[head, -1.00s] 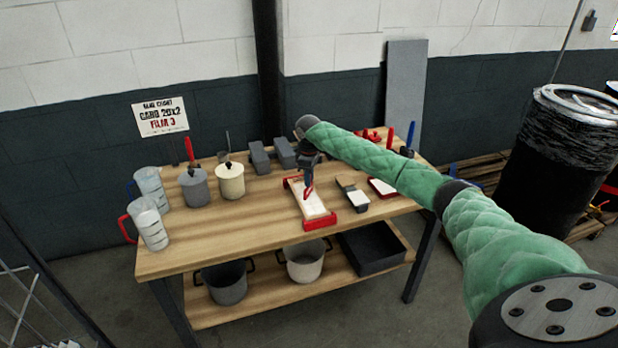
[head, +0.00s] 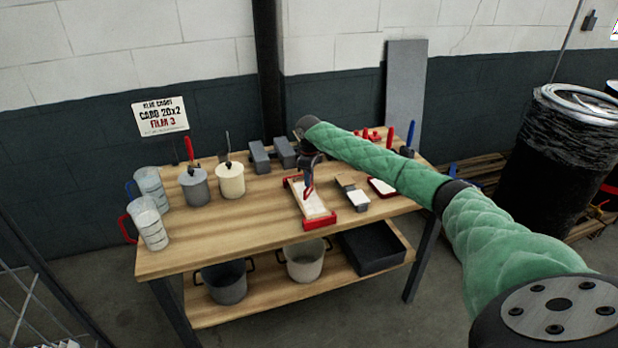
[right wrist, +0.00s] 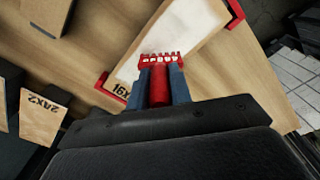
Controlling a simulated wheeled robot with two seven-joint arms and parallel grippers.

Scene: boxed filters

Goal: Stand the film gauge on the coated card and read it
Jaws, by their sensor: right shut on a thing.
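The red film gauge (right wrist: 160,92) has a comb-like toothed end and is held between the blue-grey fingers of my right gripper (right wrist: 161,84). In the head view the right gripper (head: 308,187) hangs over the coated card (head: 312,205), a long pale strip between red end pieces. In the right wrist view the gauge's teeth lie over the white surface of the card (right wrist: 195,35). I cannot tell whether the teeth touch it. Printing starting with "16" shows beside the fingers, partly hidden. My left gripper is not in view.
Left of the card stand a grey pot (head: 194,188), a cream pot (head: 230,182) and clear jugs (head: 149,224). Grey blocks (head: 260,158) lie behind. A small block (head: 357,199) and a red-edged tray (head: 383,187) lie to the right. A wall sign (head: 160,116) reads "CARD 20X2 FILM 3".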

